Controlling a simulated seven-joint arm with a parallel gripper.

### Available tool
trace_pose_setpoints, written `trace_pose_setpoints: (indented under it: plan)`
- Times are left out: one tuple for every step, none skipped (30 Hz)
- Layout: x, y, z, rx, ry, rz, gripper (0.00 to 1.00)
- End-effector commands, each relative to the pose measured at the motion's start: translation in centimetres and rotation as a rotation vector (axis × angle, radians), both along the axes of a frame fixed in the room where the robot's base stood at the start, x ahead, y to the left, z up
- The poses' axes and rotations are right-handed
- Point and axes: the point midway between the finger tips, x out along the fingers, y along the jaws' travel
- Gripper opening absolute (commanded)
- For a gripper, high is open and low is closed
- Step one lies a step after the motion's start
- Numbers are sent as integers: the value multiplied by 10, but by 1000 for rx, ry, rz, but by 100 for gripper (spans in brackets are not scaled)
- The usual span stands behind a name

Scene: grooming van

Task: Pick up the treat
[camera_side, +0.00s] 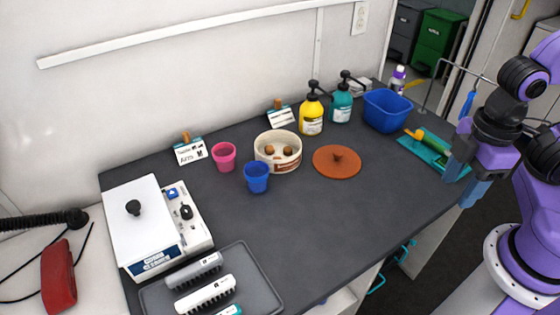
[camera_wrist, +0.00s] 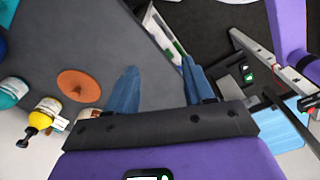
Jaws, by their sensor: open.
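Two round brown treats show inside the cream bowl (camera_side: 262,147) at the middle of the counter in the side view, a left treat (camera_side: 270,149) and a right treat (camera_side: 289,151). The bowl is uncovered. A round terracotta lid (camera_side: 337,164) with a knob lies flat to its right; the lid also shows in the wrist view (camera_wrist: 78,85). My gripper (camera_side: 466,178) is open and empty at the counter's right edge, well to the right of the bowl. Its two blue fingers (camera_wrist: 158,68) are apart in the wrist view, where no treat can be made out.
A blue cup (camera_side: 256,180) and a pink cup (camera_side: 224,158) stand left of the bowl. Yellow (camera_side: 312,117) and teal (camera_side: 341,105) pump bottles and a blue bin (camera_side: 386,112) stand behind. A tray of brushes (camera_side: 245,268) is at front left. The front-middle counter is clear.

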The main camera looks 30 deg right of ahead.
Motion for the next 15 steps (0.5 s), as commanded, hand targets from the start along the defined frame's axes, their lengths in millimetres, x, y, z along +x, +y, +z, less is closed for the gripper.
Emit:
trace_pose_setpoints:
  plan:
    - [0, 0, 0, 0, 0, 0, 42]
    - [0, 0, 0, 0, 0, 0, 42]
    - [0, 0, 0, 0, 0, 0, 42]
    - [0, 0, 0, 0, 0, 0, 42]
    - [0, 0, 0, 0, 0, 0, 42]
    - [0, 0, 0, 0, 0, 0, 42]
    - [0, 0, 0, 0, 0, 0, 42]
    - [0, 0, 0, 0, 0, 0, 42]
    - [1, 0, 0, 0, 0, -3, 42]
    - [2, 2, 1, -1, 1, -8, 42]
    - [4, 3, 1, 0, 2, -16, 42]
    - [8, 7, 3, -1, 3, -33, 42]
    - [11, 10, 4, -2, 5, -49, 42]
    - [17, 14, 6, -2, 6, -71, 42]
    - [25, 21, 9, -3, 8, -107, 42]
